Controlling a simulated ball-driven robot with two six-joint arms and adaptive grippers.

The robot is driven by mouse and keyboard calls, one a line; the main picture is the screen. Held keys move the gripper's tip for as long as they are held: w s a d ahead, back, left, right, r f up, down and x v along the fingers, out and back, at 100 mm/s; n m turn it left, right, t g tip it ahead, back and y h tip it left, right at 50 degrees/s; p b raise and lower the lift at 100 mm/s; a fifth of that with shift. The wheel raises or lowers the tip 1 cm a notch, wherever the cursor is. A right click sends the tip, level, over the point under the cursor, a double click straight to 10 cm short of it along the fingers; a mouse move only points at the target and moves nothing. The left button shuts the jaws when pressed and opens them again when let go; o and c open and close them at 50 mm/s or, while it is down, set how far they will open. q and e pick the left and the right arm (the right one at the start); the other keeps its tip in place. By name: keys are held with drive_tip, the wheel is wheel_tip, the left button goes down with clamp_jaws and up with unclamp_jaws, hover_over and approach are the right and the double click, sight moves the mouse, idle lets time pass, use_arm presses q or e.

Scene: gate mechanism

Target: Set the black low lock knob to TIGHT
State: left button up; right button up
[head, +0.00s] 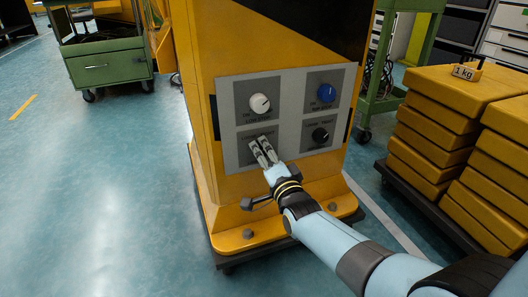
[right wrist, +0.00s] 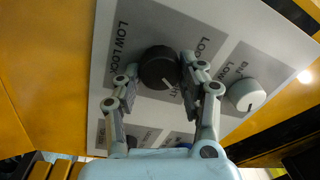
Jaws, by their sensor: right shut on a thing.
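The black low lock knob (right wrist: 158,68) sits on the grey panel beside the printed words LOW LOCK. In the right wrist view its white mark points to the lower right, toward a label that a finger partly hides. My right gripper (right wrist: 160,66) is shut on this knob, one finger on each side of it. In the head view my right gripper (head: 262,150) is at the panel's lower left, where its fingers hide the knob. My left gripper is in neither view.
The panel (head: 286,119) also carries a white knob (head: 259,104) above, a blue knob (head: 326,93) and another black knob (head: 320,135). It is on a yellow post. Yellow weights (head: 440,125) stand on a dolly at right.

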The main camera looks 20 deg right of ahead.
drive_tip(key=shift+f+m, duration=0.15)
drive_tip(key=shift+m, duration=1.05)
drive_tip(key=o, duration=1.2)
drive_tip(key=s, duration=1.2)
drive_tip(key=shift+d+f, duration=0.2)
drive_tip(key=shift+f, duration=0.15)
